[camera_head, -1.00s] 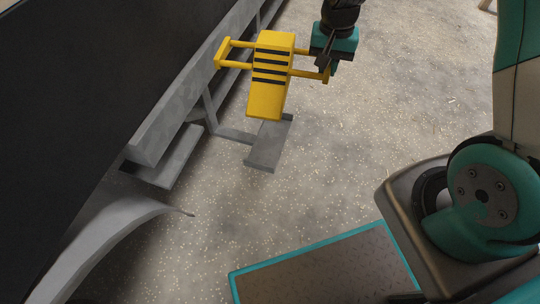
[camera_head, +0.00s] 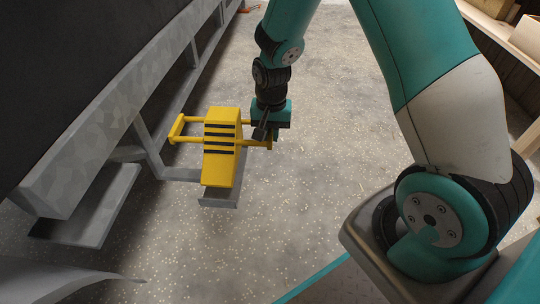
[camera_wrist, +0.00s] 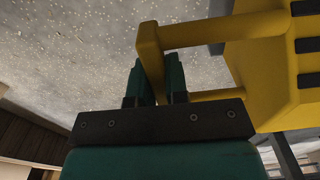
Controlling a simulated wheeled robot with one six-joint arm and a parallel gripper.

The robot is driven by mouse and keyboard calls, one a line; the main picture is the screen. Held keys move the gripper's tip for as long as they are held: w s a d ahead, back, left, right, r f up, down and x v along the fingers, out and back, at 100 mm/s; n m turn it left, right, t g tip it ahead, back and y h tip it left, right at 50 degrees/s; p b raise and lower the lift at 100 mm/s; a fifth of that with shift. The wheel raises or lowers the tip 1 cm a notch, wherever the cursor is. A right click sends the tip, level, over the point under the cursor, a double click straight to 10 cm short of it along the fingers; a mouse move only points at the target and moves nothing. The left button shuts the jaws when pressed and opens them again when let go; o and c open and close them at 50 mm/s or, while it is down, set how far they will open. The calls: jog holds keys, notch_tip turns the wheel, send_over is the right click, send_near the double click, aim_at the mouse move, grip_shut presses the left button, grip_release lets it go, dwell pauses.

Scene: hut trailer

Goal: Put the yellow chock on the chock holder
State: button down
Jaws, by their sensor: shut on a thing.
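The yellow chock (camera_head: 221,148) has black stripes and a yellow handle frame on each side. My gripper (camera_head: 268,136) is shut on its right handle. In the wrist view the fingers of my gripper (camera_wrist: 157,80) close around the bar of the handle, and part of the chock (camera_wrist: 275,60) fills the right side. The chock holder (camera_head: 218,201), a small grey metal plate on a bracket from the trailer frame, shows just below the chock in the head view. The chock covers part of it. I cannot tell whether they touch.
The grey trailer beam (camera_head: 110,105) runs along the left, with a grey step plate (camera_head: 95,205) below it. A curved grey fender (camera_head: 60,278) is at the lower left. The speckled floor (camera_head: 320,130) right of the chock is clear. Wooden shelving stands at the upper right.

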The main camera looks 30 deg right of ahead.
jog(key=shift+f+b, duration=1.2)
jog(key=shift+f, duration=1.55)
jog(key=shift+f, duration=0.15)
jog(key=c, duration=1.1)
grip_release()
